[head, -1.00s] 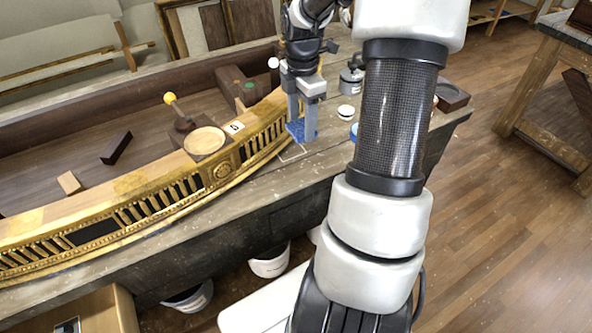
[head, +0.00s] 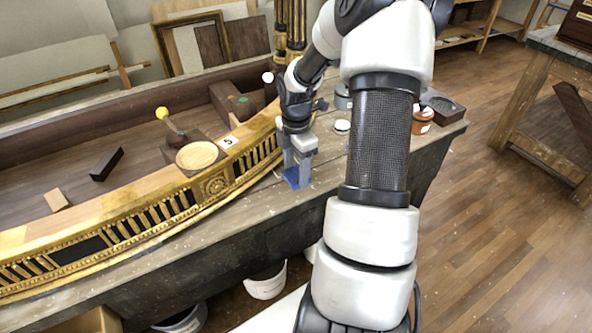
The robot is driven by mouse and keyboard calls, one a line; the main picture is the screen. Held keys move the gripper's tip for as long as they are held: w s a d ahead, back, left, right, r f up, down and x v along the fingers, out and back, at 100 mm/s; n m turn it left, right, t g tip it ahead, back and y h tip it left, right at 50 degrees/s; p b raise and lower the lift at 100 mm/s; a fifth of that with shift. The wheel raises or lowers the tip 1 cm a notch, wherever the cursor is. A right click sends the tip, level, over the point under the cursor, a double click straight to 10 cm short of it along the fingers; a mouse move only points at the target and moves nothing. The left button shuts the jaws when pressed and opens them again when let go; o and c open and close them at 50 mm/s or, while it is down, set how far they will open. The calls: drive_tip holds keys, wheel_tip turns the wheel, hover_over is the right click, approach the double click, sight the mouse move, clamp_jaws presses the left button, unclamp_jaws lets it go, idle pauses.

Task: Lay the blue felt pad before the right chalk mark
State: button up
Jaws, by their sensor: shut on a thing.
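The blue felt pad (head: 291,178) is low over the grey worktop in front of the gilt rail, or on it; I cannot tell which. My gripper (head: 297,172) points down and is shut on the pad, with its fingers covering part of it. I cannot make out a chalk mark clearly; the gripper and pad cover part of the worktop there.
The gilt curved rail (head: 213,187) lies just left of my gripper. A white-lidded jar (head: 342,126) and an orange-brown pot (head: 422,121) stand to the right. The worktop front is clear.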

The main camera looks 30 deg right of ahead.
sight(296, 175)
drive_tip(key=shift+f, duration=0.15)
drive_tip(key=o, duration=1)
wheel_tip(296, 175, up, 12)
drive_tip(key=shift+r+p, duration=0.2)
drive_tip(key=shift+p, duration=0.6)
